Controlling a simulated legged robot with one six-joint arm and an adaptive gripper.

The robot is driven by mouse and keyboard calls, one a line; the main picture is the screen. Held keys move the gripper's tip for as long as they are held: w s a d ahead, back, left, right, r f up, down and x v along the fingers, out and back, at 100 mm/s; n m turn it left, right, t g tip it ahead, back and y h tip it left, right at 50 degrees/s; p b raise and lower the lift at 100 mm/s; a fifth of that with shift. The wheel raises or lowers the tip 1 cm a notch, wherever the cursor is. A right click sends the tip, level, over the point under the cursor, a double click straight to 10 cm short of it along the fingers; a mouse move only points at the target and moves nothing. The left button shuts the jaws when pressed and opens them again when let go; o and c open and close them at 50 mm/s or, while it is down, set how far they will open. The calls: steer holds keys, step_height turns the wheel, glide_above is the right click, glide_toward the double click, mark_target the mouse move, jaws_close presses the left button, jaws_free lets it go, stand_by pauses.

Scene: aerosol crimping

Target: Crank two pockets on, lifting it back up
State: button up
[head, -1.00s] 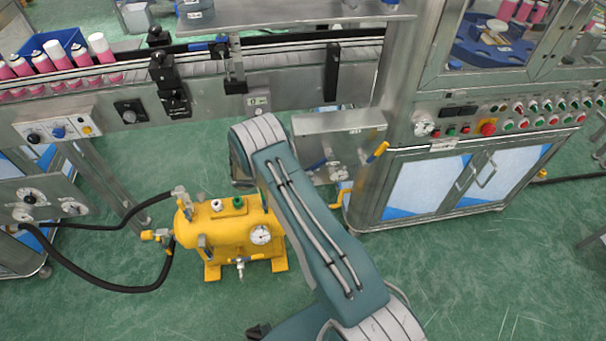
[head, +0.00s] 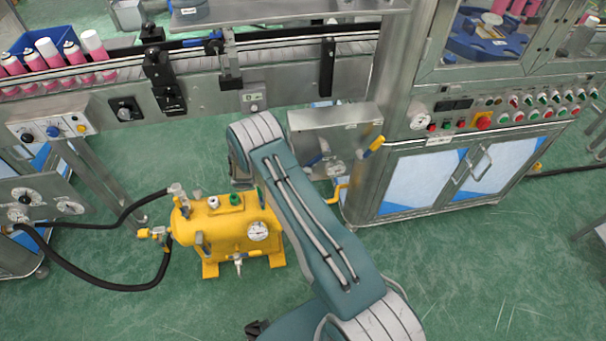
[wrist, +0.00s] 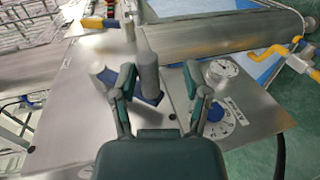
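In the wrist view my gripper (wrist: 160,75) has its two dark green fingers spread apart. An upright grey cylinder with a blue base (wrist: 148,75), perhaps the crank's grip, stands between them, closer to the left finger; I see a gap to the right finger. I cannot tell whether the left finger touches it. In the head view my gripper is hidden behind my arm. A blue turntable (head: 470,48) with pockets shows behind the machine's window, with pink cans on it.
A pale round knob (wrist: 220,70) and a blue-centred dial (wrist: 215,118) sit right of my gripper on a metal panel. A yellow bent bar (wrist: 282,50) is farther right. A yellow tank (head: 235,235) with black hoses stands below the conveyor (head: 290,70). Green floor is clear at lower right.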

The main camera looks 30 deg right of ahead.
steer(key=shift+w+r, duration=0.1)
steer(key=shift+r, duration=0.05)
steer(key=v, duration=1.2)
